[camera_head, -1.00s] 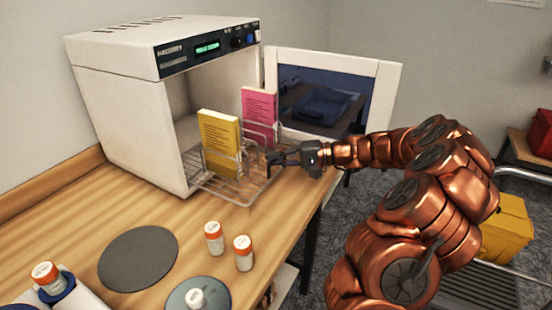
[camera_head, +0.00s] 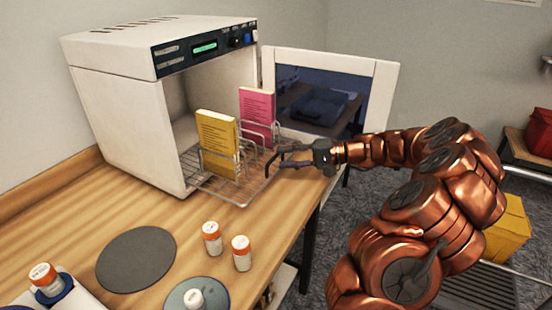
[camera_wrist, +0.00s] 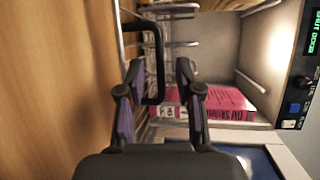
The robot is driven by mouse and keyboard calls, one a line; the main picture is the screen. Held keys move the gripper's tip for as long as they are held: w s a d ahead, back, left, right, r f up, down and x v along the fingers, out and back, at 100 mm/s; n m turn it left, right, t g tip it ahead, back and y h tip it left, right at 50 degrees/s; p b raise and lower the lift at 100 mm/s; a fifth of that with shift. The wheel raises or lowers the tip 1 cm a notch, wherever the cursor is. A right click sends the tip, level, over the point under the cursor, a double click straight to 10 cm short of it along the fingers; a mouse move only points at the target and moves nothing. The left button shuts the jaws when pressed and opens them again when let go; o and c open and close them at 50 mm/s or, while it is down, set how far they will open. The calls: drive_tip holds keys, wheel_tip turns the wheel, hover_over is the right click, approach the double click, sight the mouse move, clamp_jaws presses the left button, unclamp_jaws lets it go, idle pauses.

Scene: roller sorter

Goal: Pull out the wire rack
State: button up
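The wire rack (camera_head: 238,198) sticks out of the open front of the white oven (camera_head: 118,120). A yellow box (camera_head: 217,142) and a pink box (camera_head: 256,112) stand upright in its wire dividers. The rack has a black U-shaped handle (camera_wrist: 159,65) on its front. My gripper (camera_head: 281,157) is at the handle, to the right of the rack. In the wrist view its two fingers (camera_wrist: 157,72) are spread, with the handle between them and gaps showing on both sides. The pink box also shows beyond the fingers (camera_wrist: 225,104).
The oven door (camera_head: 382,95) stands open behind my gripper. Two orange-capped bottles (camera_head: 212,238) (camera_head: 242,254) and a grey disc (camera_head: 137,259) are on the wooden bench (camera_head: 70,210). The bench's right edge is near the rack; open floor lies beyond.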

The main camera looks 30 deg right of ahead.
drive_tip(key=v, duration=0.8)
idle(0.4)
drive_tip(key=s+a+r+n+g+p, duration=0.1)
drive_tip(key=a+r+n+g+p, duration=0.3)
drive_tip(key=a, duration=1)
drive_tip(key=s+a+n+g+h, duration=0.1)
drive_tip(key=s+a+g, duration=0.1)
drive_tip(key=s+a, duration=0.2)
drive_tip(key=s+a+n+g+h+p, duration=0.1)
drive_tip(key=s+a+g+h, duration=0.1)
drive_tip(key=a, duration=0.4)
drive_tip(key=s+a+r+g+h, duration=0.1)
drive_tip(key=s+a+g, duration=0.1)
drive_tip(key=s+a, duration=0.3)
drive_tip(key=shift+s+r+n+g+h+p, duration=0.1)
drive_tip(key=shift+s+n+g+h+p, duration=0.2)
drive_tip(key=shift+s+n, duration=0.1)
drive_tip(key=s+d+f+h+p, duration=0.1)
drive_tip(key=s+h, duration=0.3)
drive_tip(key=s, duration=0.4)
drive_tip(key=s+d+f+n+h+p, duration=0.1)
drive_tip(key=s+d+h+p, duration=0.2)
drive_tip(key=s, duration=0.6)
drive_tip(key=shift+f+g+h, duration=0.2)
drive_tip(key=shift+g+h, duration=0.1)
drive_tip(key=shift+h, duration=0.4)
